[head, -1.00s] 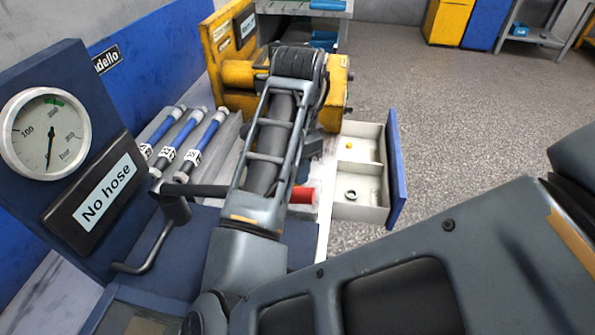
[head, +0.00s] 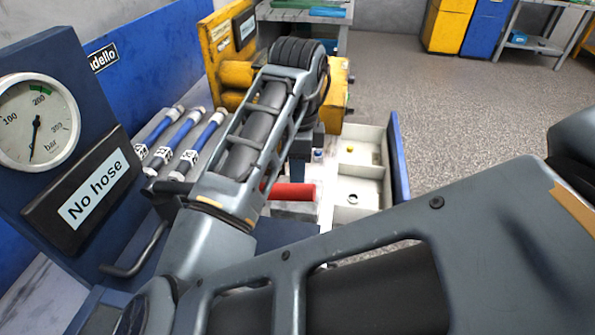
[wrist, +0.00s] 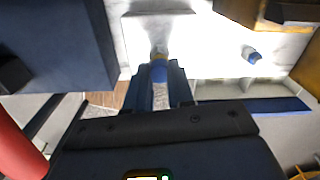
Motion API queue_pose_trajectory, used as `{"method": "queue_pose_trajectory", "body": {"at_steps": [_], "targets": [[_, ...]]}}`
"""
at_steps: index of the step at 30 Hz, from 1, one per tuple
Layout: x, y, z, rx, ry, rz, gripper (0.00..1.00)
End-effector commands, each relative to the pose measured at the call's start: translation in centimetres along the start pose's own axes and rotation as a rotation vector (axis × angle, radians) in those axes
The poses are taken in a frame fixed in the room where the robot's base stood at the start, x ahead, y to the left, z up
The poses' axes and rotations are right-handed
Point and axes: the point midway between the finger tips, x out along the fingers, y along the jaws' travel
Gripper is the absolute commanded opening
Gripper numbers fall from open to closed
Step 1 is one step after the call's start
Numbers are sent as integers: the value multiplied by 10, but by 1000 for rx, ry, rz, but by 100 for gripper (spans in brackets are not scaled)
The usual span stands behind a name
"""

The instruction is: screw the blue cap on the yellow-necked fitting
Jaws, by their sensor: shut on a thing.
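My gripper (wrist: 160,84) points at the white bench in the wrist view, its two dark blue fingers shut on a small blue piece (wrist: 158,72). This looks like the blue cap. A pale metallic tip (wrist: 158,52) shows just beyond it; I cannot tell whether the two are joined. In the head view my gripper (head: 300,160) is seen past the forearm, low over the bench, and what it holds is hidden. A second small blue and pale piece (wrist: 250,55) lies apart, to the right. I cannot make out a yellow neck on either piece.
An open drawer (head: 377,172) stands right of the bench, with a small yellow thing (head: 349,148) and a dark ring (head: 352,199) inside. A red cylinder (head: 292,192) is close to my arm. Blue hoses (head: 188,140) and a gauge panel (head: 68,90) stand left.

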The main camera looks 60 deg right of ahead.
Motion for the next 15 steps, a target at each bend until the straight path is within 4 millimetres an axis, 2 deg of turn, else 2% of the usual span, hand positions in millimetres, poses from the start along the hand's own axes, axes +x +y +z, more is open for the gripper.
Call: {"method": "queue_pose_trajectory", "body": {"at_steps": [11, 15], "targets": [[0, 0, 0, 42, 1, 1, 0], [3, 0, 0, 112, -2, 1, 0]]}}
